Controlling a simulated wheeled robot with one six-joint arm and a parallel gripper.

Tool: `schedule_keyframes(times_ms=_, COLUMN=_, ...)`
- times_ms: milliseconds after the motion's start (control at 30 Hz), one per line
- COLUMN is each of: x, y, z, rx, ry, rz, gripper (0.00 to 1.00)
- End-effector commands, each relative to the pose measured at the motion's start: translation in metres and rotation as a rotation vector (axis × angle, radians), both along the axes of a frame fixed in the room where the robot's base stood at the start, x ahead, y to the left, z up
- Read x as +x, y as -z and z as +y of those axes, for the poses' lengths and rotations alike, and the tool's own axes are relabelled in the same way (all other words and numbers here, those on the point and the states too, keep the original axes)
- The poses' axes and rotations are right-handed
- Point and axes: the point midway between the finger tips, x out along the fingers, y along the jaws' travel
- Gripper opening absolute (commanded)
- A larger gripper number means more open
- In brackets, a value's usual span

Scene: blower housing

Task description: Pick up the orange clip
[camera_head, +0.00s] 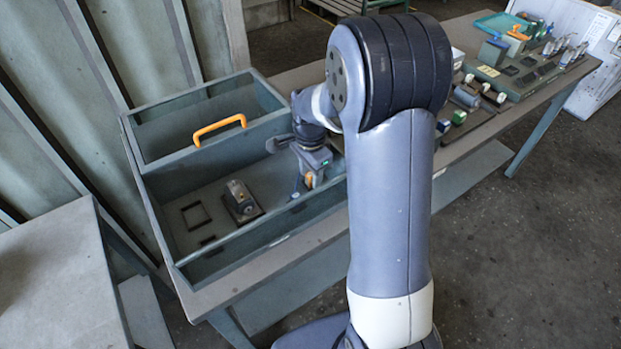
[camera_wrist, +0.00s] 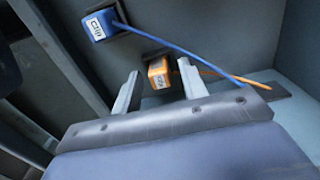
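The orange clip (camera_wrist: 158,74) shows in the wrist view as a small orange block with a label and an orange cable running right. It sits against a dark mount. My gripper (camera_wrist: 160,66) is open, with one finger on each side of the clip and visible gaps between. I cannot tell how deep the clip lies between the fingers. In the head view my gripper (camera_head: 311,172) reaches down into the grey box, with a bit of the orange clip (camera_head: 308,181) showing at its tip. My arm hides part of the box.
A blue labelled clip (camera_wrist: 102,24) with a blue cable is up and left of the orange one in the wrist view. The grey box (camera_head: 160,216) has raised walls, an orange handle (camera_head: 219,128) and a dark block (camera_head: 240,198) inside. The bench at right holds several parts.

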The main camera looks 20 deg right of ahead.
Motion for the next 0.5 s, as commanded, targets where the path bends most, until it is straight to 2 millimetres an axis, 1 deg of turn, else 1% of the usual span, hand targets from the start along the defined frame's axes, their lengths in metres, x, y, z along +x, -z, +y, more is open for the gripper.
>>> schedule_keyframes(times_ms=33, x=0.0000, y=-0.0001, z=0.0000, rx=0.000, ry=0.000, rz=0.000, gripper=0.36)
schedule_keyframes(times_ms=67, x=0.0000, y=-0.0002, z=0.0000, rx=0.000, ry=0.000, rz=0.000, gripper=0.34)
schedule_keyframes(times_ms=400, x=0.0001, y=-0.0003, z=0.0000, rx=0.000, ry=0.000, rz=0.000, gripper=0.06)
schedule_keyframes(times_ms=500, x=0.0001, y=-0.0004, z=0.0000, rx=0.000, ry=0.000, rz=0.000, gripper=0.06)
